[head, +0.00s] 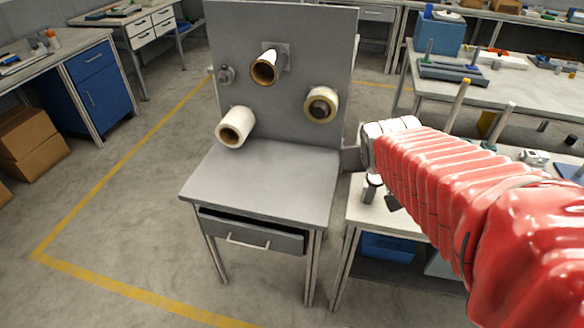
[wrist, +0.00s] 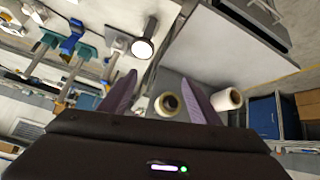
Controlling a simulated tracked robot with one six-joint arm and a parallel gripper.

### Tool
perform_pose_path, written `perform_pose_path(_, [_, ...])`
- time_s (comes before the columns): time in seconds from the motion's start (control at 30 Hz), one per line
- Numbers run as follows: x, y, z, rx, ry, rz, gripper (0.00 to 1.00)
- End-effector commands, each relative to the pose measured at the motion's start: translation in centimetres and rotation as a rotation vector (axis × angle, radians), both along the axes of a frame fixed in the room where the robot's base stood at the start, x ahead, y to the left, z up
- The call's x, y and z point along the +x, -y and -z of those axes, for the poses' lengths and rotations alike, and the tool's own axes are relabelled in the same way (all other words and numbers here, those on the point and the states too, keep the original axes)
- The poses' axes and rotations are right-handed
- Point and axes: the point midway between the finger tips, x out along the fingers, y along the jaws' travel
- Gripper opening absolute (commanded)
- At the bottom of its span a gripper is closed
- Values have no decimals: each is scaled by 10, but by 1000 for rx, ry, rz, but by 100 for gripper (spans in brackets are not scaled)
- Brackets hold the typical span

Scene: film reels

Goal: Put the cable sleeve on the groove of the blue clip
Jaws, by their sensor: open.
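My gripper (wrist: 160,77) is open in the wrist view, its two purple fingers apart with nothing held between them. In the head view my red-sleeved arm reaches in from the right, and I cannot make out the fingers there. A small blue piece (wrist: 71,44), possibly the blue clip, lies on the white-topped side table, left of the fingers in the wrist view; its groove is too small to tell. I cannot pick out the cable sleeve for certain in either view. My arm covers much of that table in the head view.
A grey stand (head: 262,178) with an upright panel carries several rolls, including a white roll (head: 235,127) and a yellow-edged roll (head: 321,104). Its flat top is clear. A dark-handled item with a round white face (wrist: 142,48) stands on the side table.

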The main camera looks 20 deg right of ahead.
Motion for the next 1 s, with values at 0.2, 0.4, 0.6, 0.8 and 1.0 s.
perform_pose_path(0.2, [-45, -72, -10, 63, -70, -97, 57])
perform_pose_path(0.4, [-95, -128, -11, 123, -145, -201, 57])
perform_pose_path(0.6, [-130, -159, -9, 164, -199, -274, 57])
perform_pose_path(0.8, [-135, -163, -8, 169, -210, -283, 57])
perform_pose_path(1.0, [-135, -163, -8, 169, -209, -282, 57])
